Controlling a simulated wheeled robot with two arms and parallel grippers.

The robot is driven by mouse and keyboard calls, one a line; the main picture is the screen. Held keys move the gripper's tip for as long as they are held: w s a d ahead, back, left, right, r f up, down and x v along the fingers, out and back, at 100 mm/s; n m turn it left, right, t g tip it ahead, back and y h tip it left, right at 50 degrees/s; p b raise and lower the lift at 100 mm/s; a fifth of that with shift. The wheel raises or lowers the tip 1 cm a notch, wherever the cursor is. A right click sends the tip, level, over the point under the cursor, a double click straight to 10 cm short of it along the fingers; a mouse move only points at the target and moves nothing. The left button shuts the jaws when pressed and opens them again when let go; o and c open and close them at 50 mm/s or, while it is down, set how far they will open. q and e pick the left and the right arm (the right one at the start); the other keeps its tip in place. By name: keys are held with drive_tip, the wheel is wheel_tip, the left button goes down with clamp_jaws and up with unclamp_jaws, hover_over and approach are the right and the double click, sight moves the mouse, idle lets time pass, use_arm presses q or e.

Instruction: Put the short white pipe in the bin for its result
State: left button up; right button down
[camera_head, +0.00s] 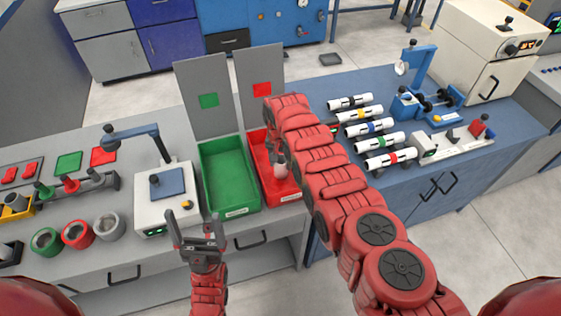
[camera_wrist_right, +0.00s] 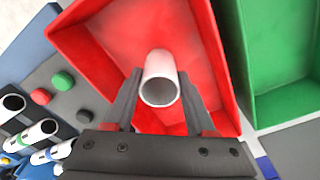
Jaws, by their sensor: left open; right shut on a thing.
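The short white pipe (camera_wrist_right: 160,80) is between the fingers of my right gripper (camera_wrist_right: 160,88), which is shut on it. In the right wrist view the pipe's open end faces the camera, with the red bin (camera_wrist_right: 205,50) behind it. In the head view my right gripper (camera_head: 279,165) is over the red bin (camera_head: 284,198), and my right arm covers part of that bin. The green bin (camera_head: 230,175) stands just left of the red one and looks empty. My left gripper (camera_head: 196,232) is open and empty, in front of the bench edge.
A white device (camera_head: 165,197) is left of the green bin. Several banded white pipes (camera_head: 385,141) lie on the blue bench at right.

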drive_tip(key=shift+f+b, duration=0.6)
drive_tip(key=shift+c, duration=0.8)
unclamp_jaws()
drive_tip(key=shift+r, duration=0.1)
drive_tip(key=shift+r, duration=0.55)
drive_tip(key=r, duration=0.4)
drive_tip(key=r+b, duration=0.1)
drive_tip(key=r, duration=0.4)
drive_tip(key=shift+s+a, duration=0.1)
drive_tip(key=shift+s, duration=0.1)
wheel_tip(320, 180, up, 7)
drive_tip(key=p, duration=0.2)
drive_tip(key=shift+s+p, duration=0.25)
drive_tip(key=shift+p, duration=0.05)
